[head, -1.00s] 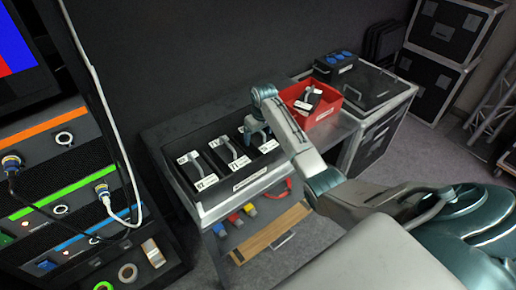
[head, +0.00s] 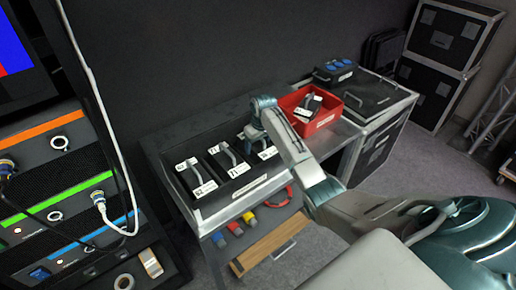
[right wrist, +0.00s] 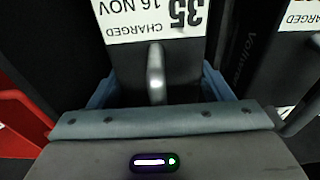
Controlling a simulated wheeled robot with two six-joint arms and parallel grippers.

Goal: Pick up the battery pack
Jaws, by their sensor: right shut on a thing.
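Several dark battery packs with white labels and grey handles stand in slots of a black tray (head: 254,187) on the cart. My right gripper (head: 254,136) is at the rightmost pack (head: 265,153) in the tray. In the right wrist view its blue fingers lie on both sides of this battery pack (right wrist: 185,65), shut on it. The label there reads 35, 16 NOV, CHARGED, upside down, and a grey handle stands between the fingers. The pack's lower part is hidden in its slot, and I cannot tell whether it is lifted. My left gripper is out of view.
An equipment rack (head: 70,195) with cables stands at the left. A dark wall is behind the tray.

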